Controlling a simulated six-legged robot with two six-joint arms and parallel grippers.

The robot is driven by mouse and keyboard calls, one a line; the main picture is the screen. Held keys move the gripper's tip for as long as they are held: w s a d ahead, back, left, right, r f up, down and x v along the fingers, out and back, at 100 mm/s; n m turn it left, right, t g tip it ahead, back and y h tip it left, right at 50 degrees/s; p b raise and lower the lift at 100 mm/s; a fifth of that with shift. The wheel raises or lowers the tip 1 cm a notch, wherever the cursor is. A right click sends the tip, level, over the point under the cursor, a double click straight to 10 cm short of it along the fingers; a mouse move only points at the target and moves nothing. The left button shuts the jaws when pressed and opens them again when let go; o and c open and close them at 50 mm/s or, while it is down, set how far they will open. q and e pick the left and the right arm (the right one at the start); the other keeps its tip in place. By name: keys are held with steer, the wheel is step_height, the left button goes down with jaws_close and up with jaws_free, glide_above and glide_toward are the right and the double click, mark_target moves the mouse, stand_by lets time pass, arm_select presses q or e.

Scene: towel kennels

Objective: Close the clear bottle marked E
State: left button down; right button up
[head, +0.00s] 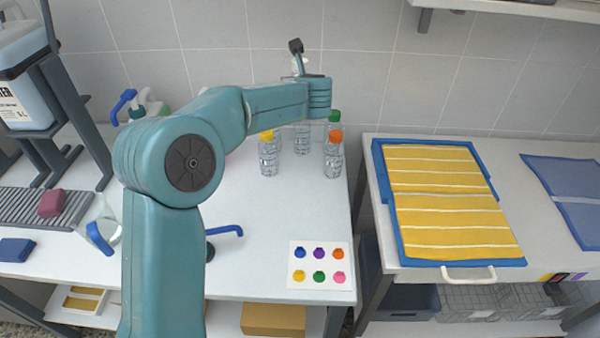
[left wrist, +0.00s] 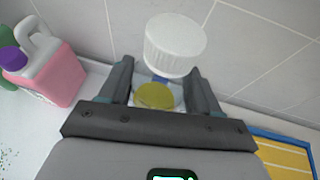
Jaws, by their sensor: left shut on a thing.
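Several clear bottles stand at the back of the white table: a yellow-capped one (head: 268,158), one whose top is hidden by my arm (head: 302,139), an orange-capped one (head: 333,160) and a green cap (head: 334,116) behind it. Their letters are too small to read, so I cannot tell which is E. My right gripper is not in view.
A card with coloured spots (head: 319,266) lies at the table's front right. A pink jug (left wrist: 55,77) with a purple cap stands at the left in the wrist view. A yellow striped towel (head: 445,205) lies on the right-hand surface.

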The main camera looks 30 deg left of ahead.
arm_select(q)
steer(key=shift+w+d, duration=0.1)
steer(key=shift+d, duration=0.05)
steer(key=shift+f, duration=0.1)
step_height(320, 180, down, 16)
steer(key=b, duration=0.3)
steer(key=shift+r, duration=0.2)
step_height(320, 180, down, 4)
steer(key=shift+f, duration=0.15)
